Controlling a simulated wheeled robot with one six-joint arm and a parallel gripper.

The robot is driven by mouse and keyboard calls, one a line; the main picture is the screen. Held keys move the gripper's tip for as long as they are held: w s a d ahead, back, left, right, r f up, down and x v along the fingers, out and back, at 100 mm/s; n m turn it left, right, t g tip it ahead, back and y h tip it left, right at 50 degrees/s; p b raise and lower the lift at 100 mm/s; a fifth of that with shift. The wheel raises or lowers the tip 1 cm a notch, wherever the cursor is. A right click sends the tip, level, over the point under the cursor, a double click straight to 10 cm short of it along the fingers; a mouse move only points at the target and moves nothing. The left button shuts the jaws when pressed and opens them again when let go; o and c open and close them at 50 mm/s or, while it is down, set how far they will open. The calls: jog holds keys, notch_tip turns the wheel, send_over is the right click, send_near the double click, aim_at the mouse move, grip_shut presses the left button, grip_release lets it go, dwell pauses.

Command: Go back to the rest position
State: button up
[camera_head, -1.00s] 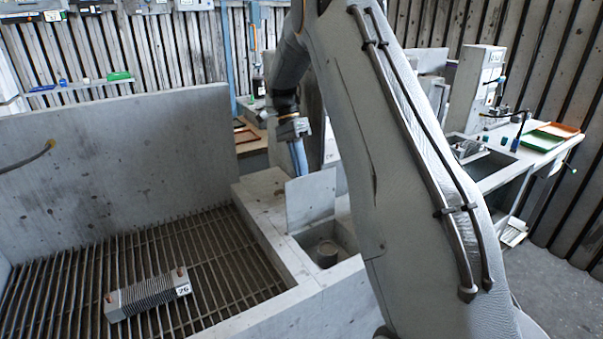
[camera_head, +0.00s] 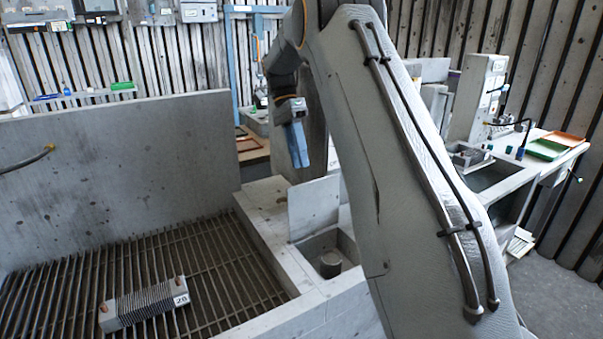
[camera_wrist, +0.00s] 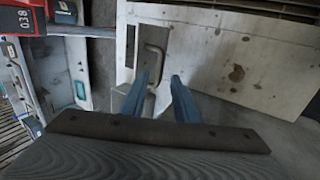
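My gripper (camera_head: 298,162) hangs at the end of my arm, behind the large grey arm link, above the concrete bench beside the grated basin. Its blue fingers point down. In the wrist view the two blue fingers (camera_wrist: 159,79) stand apart with nothing between them. Behind them is a pale panel with a curved metal handle (camera_wrist: 153,68). A finned grey block (camera_head: 143,304) with a number tag lies on the grate, well away from my gripper.
The grated basin (camera_head: 222,262) has a high concrete wall (camera_head: 110,160) behind it. A small square well (camera_head: 347,245) with an upright plate (camera_head: 314,208) sits to its right. A bench with a green tray (camera_head: 546,149) and an orange tray (camera_head: 563,137) stands at the right.

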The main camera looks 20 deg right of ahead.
jog(key=shift+w+r, duration=0.15)
jog(key=shift+r, duration=0.2)
